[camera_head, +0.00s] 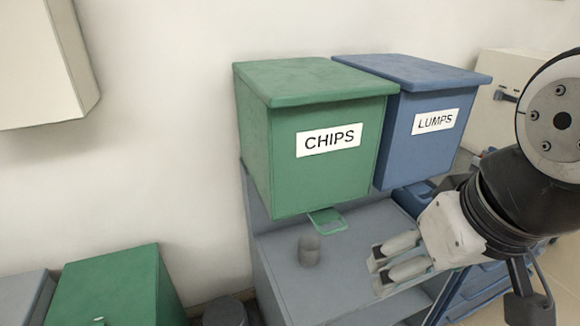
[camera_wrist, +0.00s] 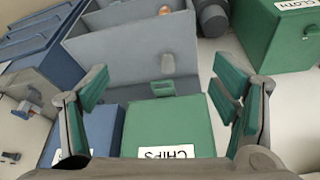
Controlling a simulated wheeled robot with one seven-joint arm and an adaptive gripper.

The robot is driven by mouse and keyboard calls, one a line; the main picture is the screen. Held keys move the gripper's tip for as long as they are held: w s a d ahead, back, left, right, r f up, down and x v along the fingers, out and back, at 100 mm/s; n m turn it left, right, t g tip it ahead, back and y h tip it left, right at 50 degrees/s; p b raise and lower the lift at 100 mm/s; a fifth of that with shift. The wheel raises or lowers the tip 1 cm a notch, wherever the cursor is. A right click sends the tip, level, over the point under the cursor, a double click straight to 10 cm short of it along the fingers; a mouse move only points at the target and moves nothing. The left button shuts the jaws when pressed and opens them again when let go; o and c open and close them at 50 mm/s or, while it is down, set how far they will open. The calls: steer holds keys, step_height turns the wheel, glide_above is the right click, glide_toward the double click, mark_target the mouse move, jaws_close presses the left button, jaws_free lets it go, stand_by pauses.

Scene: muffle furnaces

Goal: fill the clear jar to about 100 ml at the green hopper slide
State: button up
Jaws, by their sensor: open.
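The clear jar (camera_head: 310,250) looks grey and stands upright on the grey stand, just in front of and left of the green slide (camera_head: 327,222). The slide sticks out under the green hopper (camera_head: 310,140), which is labelled CHIPS. My gripper (camera_head: 380,271) is open and empty, to the right of the jar and apart from it. In the wrist view, the open fingers of my gripper (camera_wrist: 160,95) frame the hopper (camera_wrist: 168,125), with the slide (camera_wrist: 164,90) and jar (camera_wrist: 167,64) beyond. The jar's fill level cannot be made out.
A blue LUMPS hopper (camera_head: 425,115) stands right beside the green one. The grey stand's top (camera_head: 355,285) has free room around the jar. A green bin (camera_head: 120,290) is at lower left, and a green CLOTH bin (camera_wrist: 280,30) shows in the wrist view.

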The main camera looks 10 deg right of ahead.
steer(key=shift+w, duration=0.2)
steer(key=c, duration=0.8)
steer(key=shift+w+f+n+g, duration=0.1)
steer(key=shift+w+n+g, duration=0.2)
steer(key=shift+w, duration=0.05)
steer(key=c, duration=0.4)
steer(key=w+f+n+g, duration=0.1)
steer(key=w, duration=0.1)
steer(key=w+f+n+g+h, duration=0.1)
steer(key=w+n, duration=0.1)
steer(key=w, duration=0.1)
steer(key=w+f+n+g, duration=0.1)
steer(key=w+n, duration=0.1)
steer(key=w, duration=0.1)
steer(key=shift+a+f+h, duration=0.15)
steer(key=shift+a+h, duration=0.05)
steer(key=shift+h, duration=0.2)
steer(key=shift+c, duration=1.1)
steer(key=n+t+h, duration=0.3)
steer(key=n+h, duration=0.9)
steer(key=n, duration=0.3)
glide_toward(329, 231)
steer(key=x, duration=1.2)
